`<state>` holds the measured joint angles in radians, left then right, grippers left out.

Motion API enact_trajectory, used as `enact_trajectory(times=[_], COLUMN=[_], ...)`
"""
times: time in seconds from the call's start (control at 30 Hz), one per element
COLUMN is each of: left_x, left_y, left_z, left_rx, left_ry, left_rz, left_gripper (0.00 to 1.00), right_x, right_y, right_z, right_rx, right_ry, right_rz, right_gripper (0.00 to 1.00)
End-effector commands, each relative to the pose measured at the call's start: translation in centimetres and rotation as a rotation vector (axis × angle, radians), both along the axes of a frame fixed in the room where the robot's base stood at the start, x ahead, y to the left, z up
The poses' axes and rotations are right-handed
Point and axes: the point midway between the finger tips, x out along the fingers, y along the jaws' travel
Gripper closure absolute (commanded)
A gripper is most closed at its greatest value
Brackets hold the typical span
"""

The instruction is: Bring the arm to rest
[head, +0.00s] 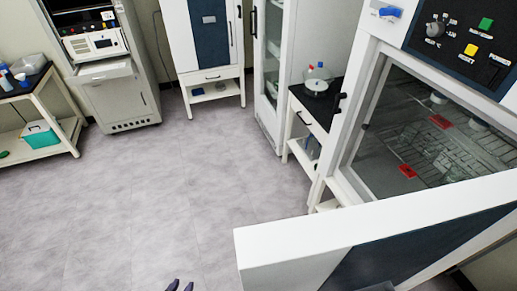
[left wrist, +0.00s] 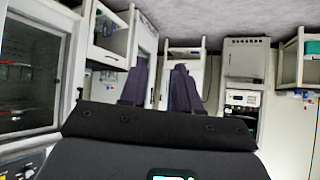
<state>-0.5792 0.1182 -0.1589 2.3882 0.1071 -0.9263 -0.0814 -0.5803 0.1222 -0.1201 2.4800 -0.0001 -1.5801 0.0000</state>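My left gripper (head: 180,286) shows only as two dark fingertips at the bottom edge of the head view, above bare floor. In the left wrist view its two dark purple fingers (left wrist: 158,88) stand apart with a gap between them and nothing held. The freeze dryer (head: 437,130) is at the right of the head view, and its dark chamber also shows at the left of the wrist view (left wrist: 30,75). Its white door (head: 350,228) with a dark panel stands swung open in front. My right gripper is not in view.
Red pieces (head: 407,171) lie inside the chamber. A small dark-topped table (head: 318,106) with glassware stands beside the dryer. Cabinets (head: 203,45) and an instrument unit (head: 112,75) line the back. A side bench (head: 35,85) is at left. The middle floor (head: 165,190) is clear.

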Motion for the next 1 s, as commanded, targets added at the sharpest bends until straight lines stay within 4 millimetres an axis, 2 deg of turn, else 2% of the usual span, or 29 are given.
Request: enact_trajectory(times=[0.2, 0.37, 0.4, 0.67, 0.9, 1.0], left_x=[-5.0, -9.2, -9.3, -9.2, -9.2, -9.2], left_y=[1.2, 1.5, 1.5, 1.5, 1.5, 1.5], left_z=[-0.9, -2.5, -0.6, 6.5, 14.9, 17.8], left_rx=[0.05, 0.078, 0.074, 0.073, 0.073, 0.073], left_ry=[0.316, 0.556, 0.563, 0.557, 0.557, 0.557], left_rz=[-0.011, -0.003, 0.005, 0.004, 0.004, 0.004], left_gripper=[0.68, 0.68, 0.68, 0.68, 0.68, 0.68], right_x=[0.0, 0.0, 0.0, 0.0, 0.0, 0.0], right_y=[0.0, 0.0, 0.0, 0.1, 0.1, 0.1], right_z=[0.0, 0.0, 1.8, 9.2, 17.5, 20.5], right_rx=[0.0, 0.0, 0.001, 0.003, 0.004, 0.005], right_ry=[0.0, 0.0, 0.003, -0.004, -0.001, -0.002], right_rz=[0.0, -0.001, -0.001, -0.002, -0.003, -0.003], right_gripper=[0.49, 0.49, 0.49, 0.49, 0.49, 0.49])
